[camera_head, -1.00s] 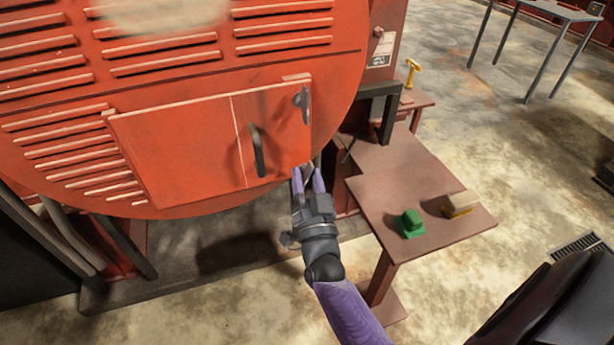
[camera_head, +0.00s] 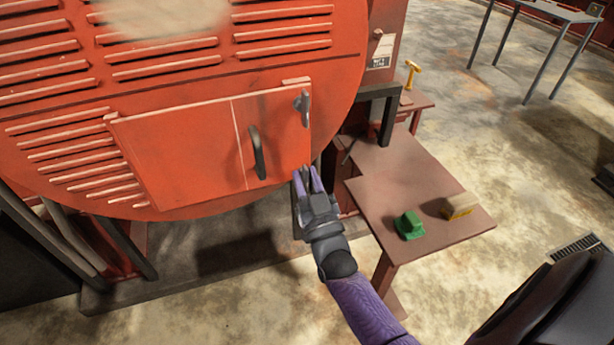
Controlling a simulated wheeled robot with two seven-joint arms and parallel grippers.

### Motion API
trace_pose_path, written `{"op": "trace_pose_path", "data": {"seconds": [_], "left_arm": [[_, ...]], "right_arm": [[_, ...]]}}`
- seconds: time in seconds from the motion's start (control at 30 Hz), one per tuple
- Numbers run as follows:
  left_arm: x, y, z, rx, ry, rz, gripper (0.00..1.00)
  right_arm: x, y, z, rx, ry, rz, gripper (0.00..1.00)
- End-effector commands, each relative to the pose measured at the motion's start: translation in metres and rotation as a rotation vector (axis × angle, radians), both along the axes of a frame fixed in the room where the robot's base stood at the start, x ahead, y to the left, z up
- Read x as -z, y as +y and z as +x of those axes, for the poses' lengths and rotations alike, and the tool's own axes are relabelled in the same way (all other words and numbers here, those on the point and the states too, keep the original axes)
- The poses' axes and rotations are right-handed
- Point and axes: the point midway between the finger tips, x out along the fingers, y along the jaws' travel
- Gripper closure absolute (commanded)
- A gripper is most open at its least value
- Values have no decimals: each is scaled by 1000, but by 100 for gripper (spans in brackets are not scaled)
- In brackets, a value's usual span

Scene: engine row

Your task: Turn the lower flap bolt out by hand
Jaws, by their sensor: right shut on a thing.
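An orange-red flap (camera_head: 190,145) with a dark curved handle (camera_head: 257,152) is set in the round red housing. A grey metal fastener (camera_head: 303,108) shows at the flap's upper right corner. My right gripper (camera_head: 307,177) is at the flap's lower right corner, fingers pointing up at the housing. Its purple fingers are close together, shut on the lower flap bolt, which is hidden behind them. My left gripper is not in view.
A brown side table (camera_head: 415,195) to the right holds a green block (camera_head: 409,225) and a yellow-and-tan brush-like block (camera_head: 459,206). A yellow T-shaped tool (camera_head: 411,74) stands on a small stand behind.

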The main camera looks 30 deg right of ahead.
Motion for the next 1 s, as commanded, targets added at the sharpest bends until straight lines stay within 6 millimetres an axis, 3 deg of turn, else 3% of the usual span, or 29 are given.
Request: {"op": "trace_pose_path", "data": {"seconds": [0.2,0.23,0.3,0.67,1.0], "left_arm": [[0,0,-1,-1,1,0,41],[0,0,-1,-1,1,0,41],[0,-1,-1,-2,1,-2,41],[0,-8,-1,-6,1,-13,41],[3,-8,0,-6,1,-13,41]], "right_arm": [[0,0,0,1,0,-4,100],[0,0,0,1,0,-4,66],[0,0,0,1,0,-3,54],[4,2,-8,1,1,-2,54],[34,17,-75,1,5,-2,54]]}}
